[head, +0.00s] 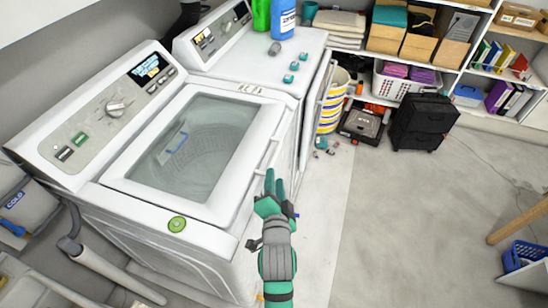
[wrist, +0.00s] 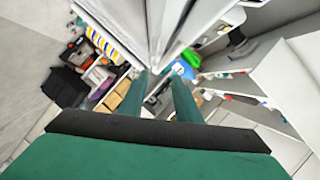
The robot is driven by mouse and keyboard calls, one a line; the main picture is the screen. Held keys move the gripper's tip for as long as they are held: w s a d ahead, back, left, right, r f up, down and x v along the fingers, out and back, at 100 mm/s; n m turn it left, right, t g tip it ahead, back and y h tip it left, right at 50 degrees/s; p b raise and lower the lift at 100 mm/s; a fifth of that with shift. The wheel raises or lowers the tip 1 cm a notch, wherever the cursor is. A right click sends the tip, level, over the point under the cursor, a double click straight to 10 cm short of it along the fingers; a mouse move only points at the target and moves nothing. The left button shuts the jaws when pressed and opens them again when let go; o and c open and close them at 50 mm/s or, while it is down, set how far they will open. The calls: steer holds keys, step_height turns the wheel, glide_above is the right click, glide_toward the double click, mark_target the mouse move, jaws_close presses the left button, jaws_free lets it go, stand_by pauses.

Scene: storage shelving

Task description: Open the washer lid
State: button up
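The white washer (head: 105,200) stands at the left in the head view. Its lid (head: 195,150) has a dark glass window and lies shut, with the drum showing through. A pale handle (head: 268,157) runs along the lid's right edge. My gripper (head: 274,182), with green fingers, is just beside that edge, close to the handle's lower end. In the wrist view my gripper (wrist: 160,76) has its two fingers apart, with white appliance edges beyond them. I cannot tell whether a finger touches the lid.
A white dryer (head: 270,75) with bottles and small teal items on top stands behind the washer. The floor (head: 400,220) at right is mostly clear.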

mark_target(274, 156)
steer(key=x, duration=1.1)
steer(key=shift+a+r, duration=0.15)
jaws_close()
